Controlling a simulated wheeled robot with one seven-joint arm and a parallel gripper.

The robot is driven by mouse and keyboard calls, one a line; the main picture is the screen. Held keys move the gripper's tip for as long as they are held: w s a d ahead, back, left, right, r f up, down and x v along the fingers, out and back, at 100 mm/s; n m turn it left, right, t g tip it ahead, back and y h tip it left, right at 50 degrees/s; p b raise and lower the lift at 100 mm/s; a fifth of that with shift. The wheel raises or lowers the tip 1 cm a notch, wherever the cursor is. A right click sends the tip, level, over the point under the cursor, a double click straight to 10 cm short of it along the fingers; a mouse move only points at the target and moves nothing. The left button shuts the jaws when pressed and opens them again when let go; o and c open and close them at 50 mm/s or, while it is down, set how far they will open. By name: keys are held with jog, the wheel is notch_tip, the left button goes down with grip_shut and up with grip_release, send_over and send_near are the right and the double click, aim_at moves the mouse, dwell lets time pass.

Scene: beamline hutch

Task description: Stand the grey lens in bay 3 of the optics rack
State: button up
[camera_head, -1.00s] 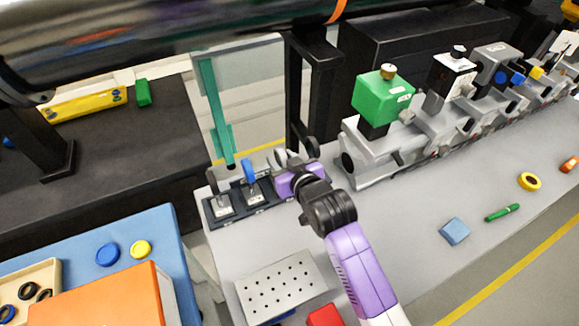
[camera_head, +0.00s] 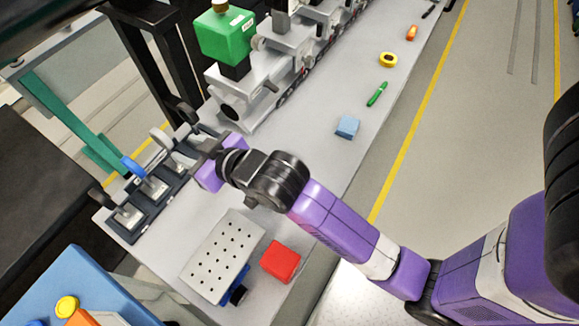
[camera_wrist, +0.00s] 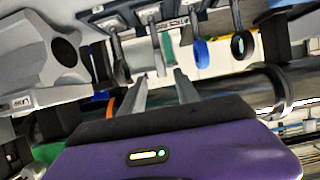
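The optics rack (camera_head: 112,228) is a dark strip of bays at the bench's left edge. The grey lens (camera_head: 160,138) stands upright in it, between a blue lens (camera_head: 132,167) and a dark lens (camera_head: 187,112); a black lens (camera_head: 101,200) stands in the nearest bay. Bay numbers are not readable. My gripper (camera_head: 203,154) is beside the grey lens's bay. In the wrist view, my gripper (camera_wrist: 164,80) has its fingers apart with nothing clearly held between them. The rack's stems fill the top there, with the blue lens (camera_wrist: 201,52) and black lens (camera_wrist: 243,46) at right.
A perforated plate (camera_head: 220,258) and a red block (camera_head: 281,261) lie in front of the rack. The green-topped rail assembly (camera_head: 226,36) stands behind. A blue block (camera_head: 347,127), green pen (camera_head: 377,94) and yellow ring (camera_head: 388,59) lie to the right. Free bench lies between.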

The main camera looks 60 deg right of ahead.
jog(key=s+f, duration=0.2)
jog(key=s, duration=0.7)
jog(key=s+f, duration=0.3)
jog(key=s, duration=0.5)
jog(key=s+r, duration=0.3)
jog(key=s, duration=0.4)
jog(key=s+r+t, duration=0.1)
jog(key=s+r, duration=0.2)
jog(key=s, duration=0.5)
jog(key=shift+s, duration=0.3)
